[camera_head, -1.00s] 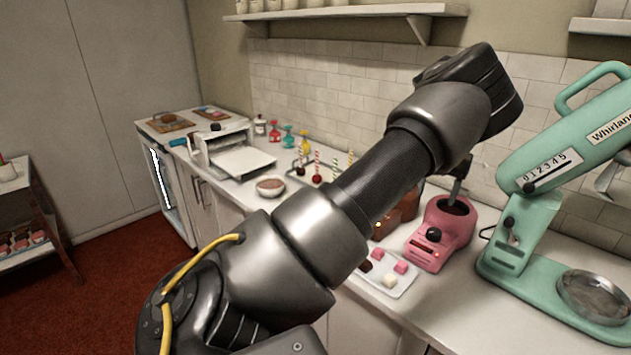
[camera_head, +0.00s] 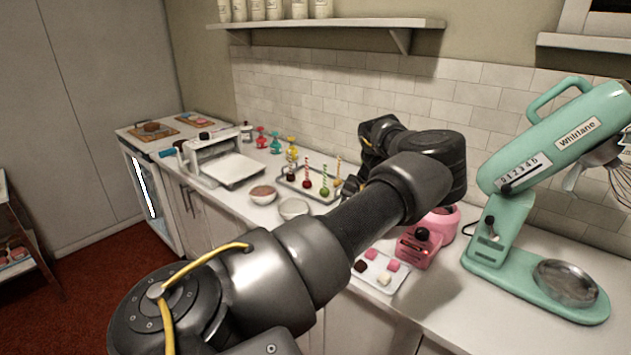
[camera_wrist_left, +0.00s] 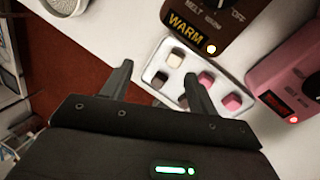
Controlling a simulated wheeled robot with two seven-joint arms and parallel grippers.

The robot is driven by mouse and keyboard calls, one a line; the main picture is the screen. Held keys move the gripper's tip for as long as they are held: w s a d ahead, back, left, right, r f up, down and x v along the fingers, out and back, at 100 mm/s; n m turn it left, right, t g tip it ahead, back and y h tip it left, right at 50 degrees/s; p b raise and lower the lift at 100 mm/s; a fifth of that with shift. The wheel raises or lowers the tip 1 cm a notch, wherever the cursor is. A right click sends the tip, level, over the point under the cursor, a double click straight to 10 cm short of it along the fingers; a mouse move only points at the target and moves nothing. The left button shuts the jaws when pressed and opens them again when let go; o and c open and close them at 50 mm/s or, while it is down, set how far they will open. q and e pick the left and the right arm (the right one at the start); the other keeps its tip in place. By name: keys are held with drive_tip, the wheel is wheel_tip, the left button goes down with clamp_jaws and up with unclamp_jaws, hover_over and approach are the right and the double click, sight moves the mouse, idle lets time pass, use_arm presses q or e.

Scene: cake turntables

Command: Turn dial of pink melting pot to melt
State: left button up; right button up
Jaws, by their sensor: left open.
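The pink melting pot (camera_head: 442,222) stands on the counter left of the green mixer, partly hidden by my left arm. Its black dial (camera_head: 421,234) is on the front; the setting is too small to read. In the left wrist view the pink pot (camera_wrist_left: 284,62) is at the right edge, with a red lit panel (camera_wrist_left: 274,101) and its dial (camera_wrist_left: 316,86) cut by the frame. My left gripper (camera_wrist_left: 158,76) is open and empty, over the sweets tray's left side, apart from the pink pot. In the head view its fingers are hidden behind the arm. My right gripper is not in view.
A brown melting pot (camera_wrist_left: 235,30), its panel reading WARM, stands beside the pink pot. A white tray (camera_head: 396,287) of sweets lies in front. The green mixer (camera_head: 497,230) is at right. Bowls (camera_head: 263,194) and a cake-pop tray (camera_head: 325,198) are further left.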

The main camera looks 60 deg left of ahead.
use_arm(q)
drive_tip(key=s+a+f+g+y, duration=0.1)
drive_tip(key=s+a+f+y, duration=0.1)
drive_tip(key=s+a, duration=0.5)
drive_tip(key=shift+s+a+f+y, duration=0.2)
drive_tip(key=shift+a+f+y, duration=0.15)
drive_tip(key=shift+a+y, duration=0.35)
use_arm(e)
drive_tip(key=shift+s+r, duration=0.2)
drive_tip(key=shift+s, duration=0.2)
